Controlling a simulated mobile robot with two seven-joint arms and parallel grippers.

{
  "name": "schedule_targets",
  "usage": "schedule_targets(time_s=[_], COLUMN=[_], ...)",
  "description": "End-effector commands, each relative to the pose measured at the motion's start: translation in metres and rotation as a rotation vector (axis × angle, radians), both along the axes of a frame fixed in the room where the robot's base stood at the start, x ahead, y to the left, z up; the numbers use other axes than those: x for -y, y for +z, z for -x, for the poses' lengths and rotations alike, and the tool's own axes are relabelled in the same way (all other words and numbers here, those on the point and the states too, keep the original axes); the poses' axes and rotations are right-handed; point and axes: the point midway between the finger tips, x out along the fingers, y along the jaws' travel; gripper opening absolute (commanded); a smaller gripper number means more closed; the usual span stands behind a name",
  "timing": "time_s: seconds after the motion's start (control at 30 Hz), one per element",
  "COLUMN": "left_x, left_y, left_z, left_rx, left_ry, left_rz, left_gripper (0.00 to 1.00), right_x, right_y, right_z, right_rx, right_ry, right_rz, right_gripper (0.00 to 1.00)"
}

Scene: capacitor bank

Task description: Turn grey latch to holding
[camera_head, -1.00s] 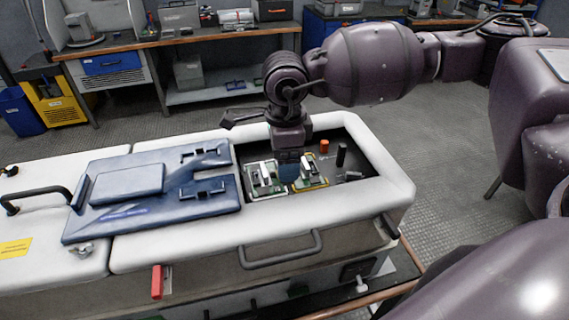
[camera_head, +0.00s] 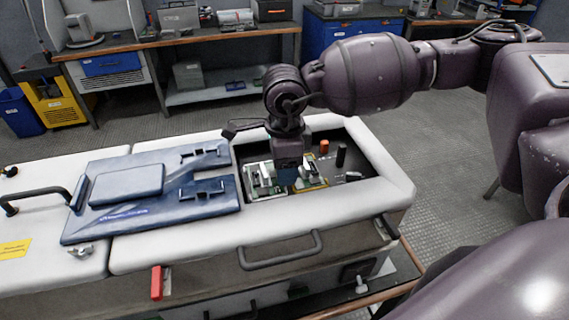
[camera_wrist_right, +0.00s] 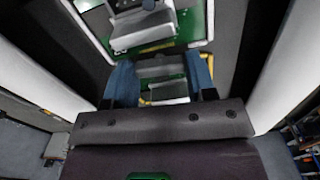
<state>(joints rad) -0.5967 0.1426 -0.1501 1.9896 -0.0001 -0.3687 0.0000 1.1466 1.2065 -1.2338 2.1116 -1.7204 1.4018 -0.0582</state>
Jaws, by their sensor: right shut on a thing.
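My right gripper (camera_head: 287,182) reaches down into the open bay of the white cabinet (camera_head: 396,182). In the right wrist view its blue fingers (camera_wrist_right: 162,84) are shut on a light grey block, which I take for the grey latch (camera_wrist_right: 166,90), above a green board. The fingers hide its sides, and its turned position cannot be told. A neighbouring green module (camera_head: 266,188) with pale grey parts lies just left of the gripper; a similar grey part (camera_wrist_right: 145,28) shows at the top of the wrist view. My left gripper is out of view.
A blue cover plate (camera_head: 150,190) lies on the cabinet left of the bay. The bay's raised white rim surrounds the gripper. Workbenches stand at the back, beyond open floor.

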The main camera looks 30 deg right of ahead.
Motion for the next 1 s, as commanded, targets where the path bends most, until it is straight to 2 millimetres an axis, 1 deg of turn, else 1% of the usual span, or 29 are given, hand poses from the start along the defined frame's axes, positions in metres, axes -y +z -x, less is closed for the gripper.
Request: schedule_targets(time_s=[0.17,0.37,0.57,1.0], left_x=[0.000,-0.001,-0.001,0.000], left_y=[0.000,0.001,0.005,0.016], left_z=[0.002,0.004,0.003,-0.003], left_rx=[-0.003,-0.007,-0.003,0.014], left_ry=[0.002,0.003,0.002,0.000], left_rz=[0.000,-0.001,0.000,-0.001], left_gripper=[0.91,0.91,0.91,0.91], right_x=[0.000,0.000,0.000,0.000], right_y=[0.000,0.000,0.000,0.001], right_z=[0.000,0.000,0.000,0.000], right_rx=[0.000,0.000,-0.001,0.000], right_ry=[-0.030,-0.130,-0.295,-0.716], right_rz=[0.000,0.001,0.001,0.000], right_gripper=[0.27,0.27,0.27,0.27])
